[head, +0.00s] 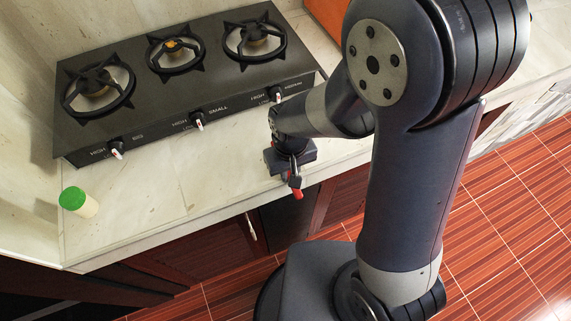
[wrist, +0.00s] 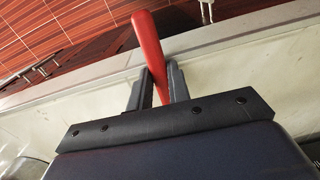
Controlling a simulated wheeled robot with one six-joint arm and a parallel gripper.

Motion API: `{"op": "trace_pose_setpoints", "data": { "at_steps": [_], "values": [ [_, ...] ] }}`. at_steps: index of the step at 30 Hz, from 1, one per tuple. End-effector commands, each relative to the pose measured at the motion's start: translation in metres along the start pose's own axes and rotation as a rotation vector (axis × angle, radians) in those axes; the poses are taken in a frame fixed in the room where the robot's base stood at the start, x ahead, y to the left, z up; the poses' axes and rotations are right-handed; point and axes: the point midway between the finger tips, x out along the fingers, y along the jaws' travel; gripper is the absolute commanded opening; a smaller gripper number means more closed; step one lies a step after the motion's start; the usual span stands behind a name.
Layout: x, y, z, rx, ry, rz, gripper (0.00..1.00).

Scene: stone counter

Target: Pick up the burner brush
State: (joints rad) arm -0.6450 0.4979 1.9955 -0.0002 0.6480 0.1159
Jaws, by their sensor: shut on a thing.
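The burner brush shows as a red handle (wrist: 147,40) between the two dark fingers of my gripper (wrist: 160,72) in the wrist view. My gripper is shut on it. The handle points away from my wrist, out past the counter's front edge. In the head view my gripper (head: 291,178) is at the front edge of the counter, and only the red end of the brush (head: 298,193) shows below it. The rest of the brush is hidden by my gripper, so I cannot tell whether it touches the counter.
A black three-burner stove (head: 186,88) stands on the pale stone counter (head: 150,210) behind and left of my gripper. A small jar with a green lid (head: 76,200) is at the front left. Cabinets and a red tiled floor (head: 530,200) lie below the edge.

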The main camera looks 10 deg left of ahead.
Motion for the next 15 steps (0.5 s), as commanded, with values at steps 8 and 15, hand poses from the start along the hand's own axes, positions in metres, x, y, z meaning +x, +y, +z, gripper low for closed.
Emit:
{"op": "trace_pose_setpoints", "data": {
  "at_steps": [8,15],
  "values": [
    [-0.0002,0.0,-0.0002,0.0,0.0,0.0,0.0],
    [-0.0027,-0.0001,-0.0006,0.0,0.002,0.0,0.0]
  ]
}}
